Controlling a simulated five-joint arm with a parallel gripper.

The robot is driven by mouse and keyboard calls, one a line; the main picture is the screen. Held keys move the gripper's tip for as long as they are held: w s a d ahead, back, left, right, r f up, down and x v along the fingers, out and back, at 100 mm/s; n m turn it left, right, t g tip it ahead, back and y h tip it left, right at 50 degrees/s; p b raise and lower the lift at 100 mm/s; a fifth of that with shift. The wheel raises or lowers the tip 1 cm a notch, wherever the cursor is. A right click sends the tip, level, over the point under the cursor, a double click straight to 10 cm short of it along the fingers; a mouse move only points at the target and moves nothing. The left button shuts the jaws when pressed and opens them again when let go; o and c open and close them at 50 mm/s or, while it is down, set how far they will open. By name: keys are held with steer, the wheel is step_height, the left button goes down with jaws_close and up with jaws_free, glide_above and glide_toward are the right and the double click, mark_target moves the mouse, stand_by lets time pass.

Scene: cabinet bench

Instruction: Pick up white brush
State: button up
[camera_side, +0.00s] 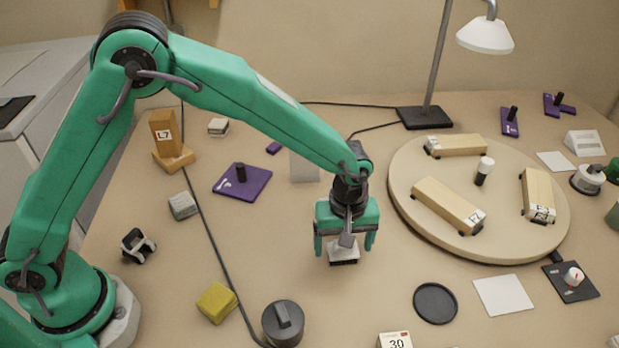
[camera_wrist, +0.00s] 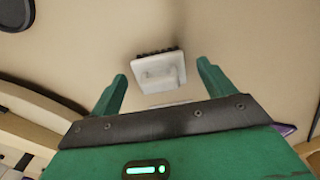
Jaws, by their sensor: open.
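The white brush (camera_side: 343,247) is a small pale block with a dark bristle edge, on the bench near the middle in the side view. It also shows in the wrist view (camera_wrist: 160,73), with its black bristles along the far edge. My gripper (camera_side: 344,240) is open and points down at the brush. In the wrist view the fingertips (camera_wrist: 162,74) lie to the left and right of the brush, with a gap on each side. I cannot tell how far above the bench the fingertips are.
A round wooden turntable (camera_side: 405,205) with several wooden blocks stands to the right. A dark round knob (camera_side: 283,325) and a yellow sponge (camera_side: 217,302) lie in front to the left. A black disc (camera_side: 436,303) lies at front right. A black cable (camera_side: 205,230) crosses the left side.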

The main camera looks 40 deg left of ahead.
mark_target(343, 253)
steer(key=shift+f, duration=0.8)
steer(key=c, duration=1.1)
steer(key=shift+o, duration=0.2)
steer(key=shift+r, duration=0.2)
steer(key=shift+r, duration=0.6)
steer(key=r, duration=0.3)
steer(key=shift+s+d+r, duration=0.1)
steer(key=shift+s+d, duration=0.15)
steer(key=shift+s, duration=0.15)
steer(key=s+d+r, duration=0.4)
steer(key=s+r, duration=0.2)
steer(key=s, duration=0.3)
steer(key=shift+s+d+r, duration=0.15)
steer(key=shift+s+d, duration=0.15)
steer(key=shift+d, duration=0.1)
